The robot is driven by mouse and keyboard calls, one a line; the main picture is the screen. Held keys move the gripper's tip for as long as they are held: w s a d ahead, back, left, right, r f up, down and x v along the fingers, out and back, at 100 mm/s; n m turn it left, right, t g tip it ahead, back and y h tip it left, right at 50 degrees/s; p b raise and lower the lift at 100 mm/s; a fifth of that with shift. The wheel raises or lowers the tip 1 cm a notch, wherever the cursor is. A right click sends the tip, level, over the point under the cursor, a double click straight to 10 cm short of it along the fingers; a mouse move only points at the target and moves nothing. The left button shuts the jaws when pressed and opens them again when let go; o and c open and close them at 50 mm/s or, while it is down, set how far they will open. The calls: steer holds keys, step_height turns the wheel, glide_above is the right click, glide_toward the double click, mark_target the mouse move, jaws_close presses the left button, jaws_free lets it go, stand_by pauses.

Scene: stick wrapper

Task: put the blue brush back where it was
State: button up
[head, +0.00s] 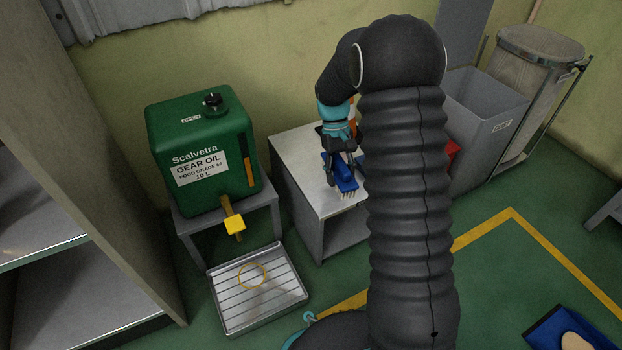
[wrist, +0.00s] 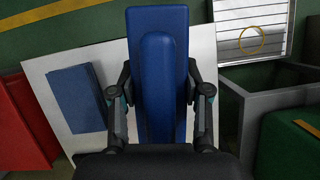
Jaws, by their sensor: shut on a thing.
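The blue brush (head: 345,180) is in my gripper (head: 341,163), with its pale bristles showing at its near end. It is over the front part of the small white-topped table (head: 295,150); I cannot tell whether it touches the top. In the wrist view the brush (wrist: 160,75) fills the middle, and the fingers of my gripper (wrist: 161,112) close on its two sides. A flat blue piece (wrist: 77,98) lies on the white tabletop (wrist: 48,80) to the left of the brush. My arm hides the table's right part in the head view.
A green gear oil container (head: 200,155) with a yellow tap stands on a grey stand left of the table. A metal drip tray (head: 225,305) lies on the floor. A red object (head: 453,150) and a grey bin (head: 485,120) are at right. A blue item (head: 545,325) lies at lower right.

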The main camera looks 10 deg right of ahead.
steer(key=s+d+r+n+t+h+p, duration=0.2)
steer(key=d+r+n+t, duration=0.1)
steer(key=n, duration=0.7)
steer(key=s+d+r+n+t+h+p, duration=0.2)
steer(key=d+r+n+t+p, duration=0.15)
steer(key=n, duration=0.55)
steer(key=shift+g, duration=0.25)
steer(key=w+a+f, duration=0.2)
steer(key=w, duration=0.1)
steer(key=w+a+f+b, duration=0.1)
steer(key=w+a+f, duration=0.2)
steer(key=w+a+f+b, duration=0.1)
steer(key=w+a+f, duration=0.1)
steer(key=w, duration=0.1)
steer(key=shift+a+f, duration=0.15)
steer(key=shift+a, duration=0.15)
steer(key=shift+f+b, duration=0.65)
steer(key=shift+f, duration=1.35)
steer(key=shift+f, duration=0.15)
steer(key=o, duration=1.1)
